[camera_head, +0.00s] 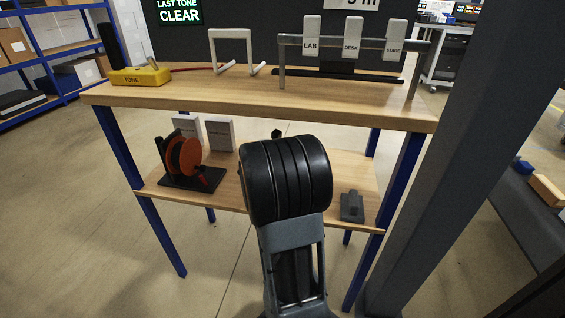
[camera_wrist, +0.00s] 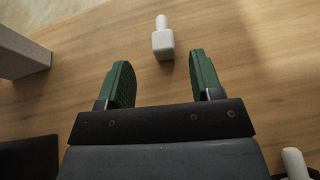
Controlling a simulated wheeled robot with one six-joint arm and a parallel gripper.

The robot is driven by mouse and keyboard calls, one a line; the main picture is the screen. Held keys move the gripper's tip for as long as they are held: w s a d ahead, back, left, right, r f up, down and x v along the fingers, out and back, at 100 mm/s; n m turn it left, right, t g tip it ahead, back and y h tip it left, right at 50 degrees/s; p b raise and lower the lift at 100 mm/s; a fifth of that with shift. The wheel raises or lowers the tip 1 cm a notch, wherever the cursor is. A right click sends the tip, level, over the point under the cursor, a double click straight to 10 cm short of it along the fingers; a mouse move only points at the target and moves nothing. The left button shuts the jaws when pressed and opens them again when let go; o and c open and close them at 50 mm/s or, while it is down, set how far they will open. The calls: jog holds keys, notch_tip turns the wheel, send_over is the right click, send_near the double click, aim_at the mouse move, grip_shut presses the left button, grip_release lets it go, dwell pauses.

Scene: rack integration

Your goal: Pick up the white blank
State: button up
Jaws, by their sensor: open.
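The white blank (camera_wrist: 163,42) lies on a wooden surface in the wrist view, a small white block with a narrower rounded end pointing to the top of the picture. My gripper (camera_wrist: 160,78) is open and empty, its two green fingers apart. The blank shows beyond the fingertips, nearly centred on the gap between them, and no finger touches it. In the head view my black and grey arm reaches over the lower shelf (camera_head: 345,170). It hides my fingers, and I cannot make out the blank there.
An orange reel (camera_head: 184,157) on a black base and pale boxes (camera_head: 220,134) stand left of my arm. A dark grey piece (camera_head: 352,206) sits to the right. The upper shelf's front edge (camera_head: 250,107) runs above. A white rounded piece (camera_wrist: 295,163) shows at the wrist view's lower right.

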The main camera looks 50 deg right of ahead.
jog(key=b+x, duration=0.2)
jog(key=x, duration=0.3)
jog(key=shift+s+f, duration=0.15)
jog(key=shift+f, duration=0.05)
jog(key=shift+d, duration=0.4)
jog(key=c, duration=1.1)
jog(key=shift+o, duration=0.2)
